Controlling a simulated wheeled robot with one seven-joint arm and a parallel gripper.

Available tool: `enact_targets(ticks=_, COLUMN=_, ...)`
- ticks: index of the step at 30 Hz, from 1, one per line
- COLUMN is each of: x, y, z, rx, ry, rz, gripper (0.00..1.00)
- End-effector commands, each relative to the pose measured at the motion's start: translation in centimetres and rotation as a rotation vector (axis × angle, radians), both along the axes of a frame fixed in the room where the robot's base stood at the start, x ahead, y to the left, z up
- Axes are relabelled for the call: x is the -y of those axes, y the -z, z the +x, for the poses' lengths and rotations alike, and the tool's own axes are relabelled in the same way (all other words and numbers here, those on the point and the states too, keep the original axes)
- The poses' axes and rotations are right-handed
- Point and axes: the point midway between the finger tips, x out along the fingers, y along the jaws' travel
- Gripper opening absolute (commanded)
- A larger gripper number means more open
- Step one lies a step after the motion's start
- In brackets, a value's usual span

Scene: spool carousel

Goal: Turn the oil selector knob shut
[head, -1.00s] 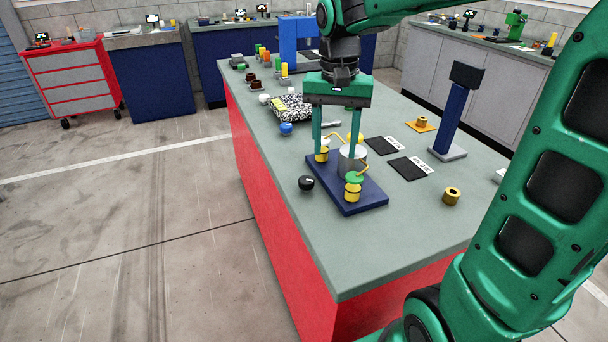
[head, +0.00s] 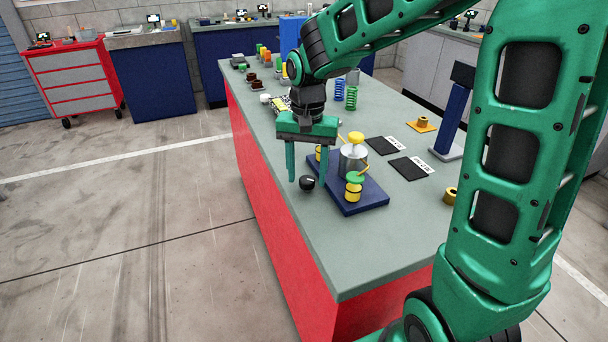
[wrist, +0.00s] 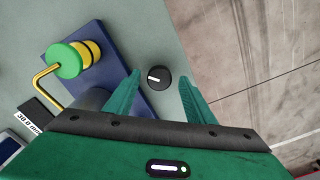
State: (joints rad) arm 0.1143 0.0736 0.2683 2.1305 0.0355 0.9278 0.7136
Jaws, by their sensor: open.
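The black selector knob (head: 307,182) with a white pointer line sits on the bench top beside the blue base plate. In the wrist view the knob (wrist: 158,78) lies ahead of and between the two fingers, its white line running roughly left to right. My gripper (head: 306,180) is open, its green fingers pointing down on either side of the knob in the head view. In the wrist view the gripper (wrist: 158,85) is empty, with a gap between each finger and the knob. Whether the fingertips reach the knob's height is hard to tell.
Dark labelled mats (head: 408,168) lie to the right. The bench edge is close on the left.

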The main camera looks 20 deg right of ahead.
Motion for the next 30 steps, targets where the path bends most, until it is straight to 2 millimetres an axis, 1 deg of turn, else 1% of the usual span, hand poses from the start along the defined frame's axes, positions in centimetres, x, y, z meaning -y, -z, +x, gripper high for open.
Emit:
enact_targets(ticks=4, x=0.01, y=0.63, z=0.00, rx=0.001, ry=0.000, rz=-0.001, gripper=0.49)
enact_targets(ticks=11, x=0.03, y=0.70, z=0.01, rx=0.001, ry=0.001, rz=-0.001, gripper=0.49)
enact_targets(ticks=12, x=0.03, y=0.70, z=0.01, rx=0.001, ry=0.001, rz=-0.001, gripper=0.47)
enact_targets(ticks=17, x=0.03, y=0.68, z=0.01, rx=0.001, ry=0.001, rz=-0.001, gripper=0.09)
enact_targets(ticks=18, x=0.03, y=0.68, z=0.01, rx=0.001, ry=0.001, rz=-0.001, gripper=0.09)
enact_targets(ticks=19, x=-0.49, y=0.69, z=0.02, rx=0.001, ry=-0.003, rz=0.000, gripper=0.09)
enact_targets(ticks=25, x=-0.14, y=0.66, z=0.03, rx=0.002, ry=-0.018, rz=0.001, gripper=0.09)
enact_targets(ticks=30, x=-0.10, y=0.65, z=0.04, rx=0.002, ry=-0.080, rz=0.001, gripper=0.09)
